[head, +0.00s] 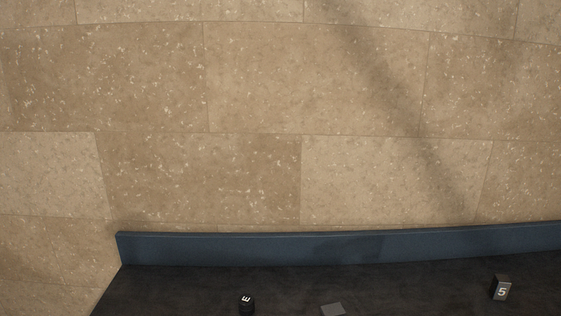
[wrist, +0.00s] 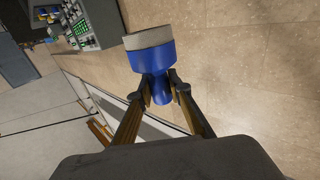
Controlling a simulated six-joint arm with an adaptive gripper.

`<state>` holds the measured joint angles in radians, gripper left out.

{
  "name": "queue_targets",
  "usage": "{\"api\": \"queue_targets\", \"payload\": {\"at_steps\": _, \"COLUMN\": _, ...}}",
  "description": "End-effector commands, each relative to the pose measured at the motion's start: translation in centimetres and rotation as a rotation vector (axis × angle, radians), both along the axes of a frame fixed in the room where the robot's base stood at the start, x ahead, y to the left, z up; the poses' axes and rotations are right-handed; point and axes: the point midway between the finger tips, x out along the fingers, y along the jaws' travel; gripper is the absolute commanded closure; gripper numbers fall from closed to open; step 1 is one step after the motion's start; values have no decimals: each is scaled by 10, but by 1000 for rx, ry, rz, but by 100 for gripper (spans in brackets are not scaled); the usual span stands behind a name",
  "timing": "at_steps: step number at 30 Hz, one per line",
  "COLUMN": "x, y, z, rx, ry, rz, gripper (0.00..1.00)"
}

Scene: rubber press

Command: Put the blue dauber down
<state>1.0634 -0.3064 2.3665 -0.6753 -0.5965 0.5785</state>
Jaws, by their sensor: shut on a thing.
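The blue dauber (wrist: 152,58) is in the wrist view, at the upper middle. It has a blue body with a narrower blue handle and a wide pale grey end that points up and to the left in the picture. My gripper (wrist: 160,88) is shut on the dauber's narrow blue part, with one finger on each side. The dauber appears held clear of any surface, with the stone tiles behind it. Neither the dauber nor my gripper shows in the head view.
In the head view a dark table (head: 180,285) with a blue raised back edge (head: 330,246) carries a black block marked E (head: 247,304), a grey piece (head: 333,309) and a dark block marked 5 (head: 501,287). A panel with green buttons (wrist: 80,28) shows upper left in the wrist view.

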Motion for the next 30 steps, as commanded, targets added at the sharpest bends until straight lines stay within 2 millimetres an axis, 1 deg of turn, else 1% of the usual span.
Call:
{"api": "queue_targets", "payload": {"at_steps": 1, "x": 0, "y": 0, "z": -1, "rx": 1, "ry": 2, "rz": -3, "gripper": 100}}
{"api": "queue_targets", "payload": {"at_steps": 5, "x": 8, "y": 8, "z": -1, "rx": 1, "ry": 4, "rz": 19, "gripper": 100}}
{"api": "queue_targets", "payload": {"at_steps": 11, "x": 32, "y": 31, "z": -2, "rx": 1, "ry": 4, "rz": 83, "gripper": 100}}
{"api": "queue_targets", "payload": {"at_steps": 21, "x": 80, "y": 90, "z": -2, "rx": 2, "ry": 3, "rz": 231, "gripper": 100}}
{"api": "queue_targets", "payload": {"at_steps": 30, "x": 114, "y": 148, "z": -1, "rx": 3, "ry": 1, "rz": 366, "gripper": 100}}
